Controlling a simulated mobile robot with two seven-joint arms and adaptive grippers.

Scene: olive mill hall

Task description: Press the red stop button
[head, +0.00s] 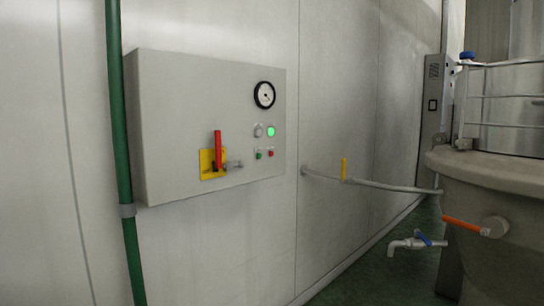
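The red stop button (270,153) is a small red knob low on the right part of a grey control box (165,125) on the wall. A small green button (258,155) sits just left of it. Above them are a lit green lamp (270,131) and an unlit greyish lamp (258,130). A red lever (218,150) on a yellow plate (207,163) is to their left. A round gauge (264,95) is near the top. Neither of my grippers is in the head view.
A green vertical pipe (119,160) runs left of the box. The vat has an orange handle (461,224) and a blue-handled tap (417,243) sticking out. Green floor (375,280) shows between.

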